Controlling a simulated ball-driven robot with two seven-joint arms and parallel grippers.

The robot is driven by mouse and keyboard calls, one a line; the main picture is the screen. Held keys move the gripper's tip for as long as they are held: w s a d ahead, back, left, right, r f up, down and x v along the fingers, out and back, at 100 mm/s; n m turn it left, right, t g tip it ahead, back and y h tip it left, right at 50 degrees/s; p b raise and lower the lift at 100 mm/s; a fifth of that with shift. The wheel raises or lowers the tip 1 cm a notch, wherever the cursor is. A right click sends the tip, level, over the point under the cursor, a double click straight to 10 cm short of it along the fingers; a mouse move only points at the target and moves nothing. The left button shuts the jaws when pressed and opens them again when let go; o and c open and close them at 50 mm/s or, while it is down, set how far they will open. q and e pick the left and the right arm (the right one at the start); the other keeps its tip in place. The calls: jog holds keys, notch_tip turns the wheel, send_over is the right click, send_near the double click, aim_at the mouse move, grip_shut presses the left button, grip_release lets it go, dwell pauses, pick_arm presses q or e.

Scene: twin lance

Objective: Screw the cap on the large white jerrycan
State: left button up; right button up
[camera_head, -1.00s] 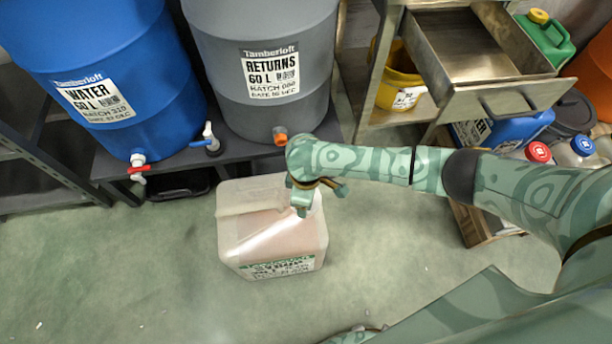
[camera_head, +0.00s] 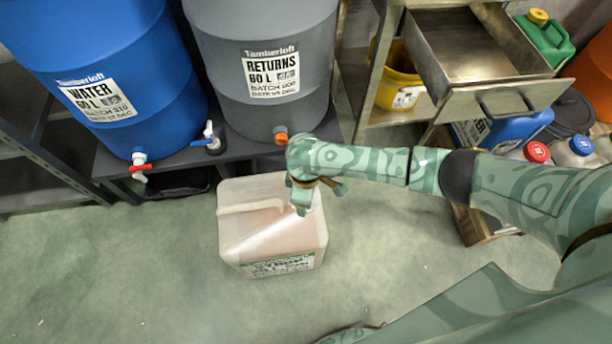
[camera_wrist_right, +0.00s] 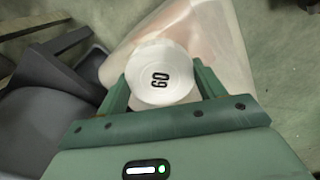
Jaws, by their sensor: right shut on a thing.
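The large white jerrycan (camera_head: 270,238) stands upright on the floor in the middle of the head view. It is translucent, with a pinkish content, a moulded handle and a green-and-white label low on its front. My right gripper (camera_head: 304,208) reaches down over its top right corner. In the right wrist view, my right gripper (camera_wrist_right: 163,92) is shut on a round white cap (camera_wrist_right: 158,66) marked "60". The jerrycan's body (camera_wrist_right: 222,50) shows behind the cap. The neck is hidden, so I cannot tell how far the cap sits on it. My left gripper is out of view.
A blue water drum (camera_head: 95,65) and a grey returns drum (camera_head: 265,70) stand on a dark low rack behind the jerrycan, their taps facing it. An open drawer (camera_head: 500,100) juts out at the right. The floor left of the jerrycan is clear.

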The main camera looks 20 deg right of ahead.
jog(key=shift+f, duration=1.05)
dwell(2.2)
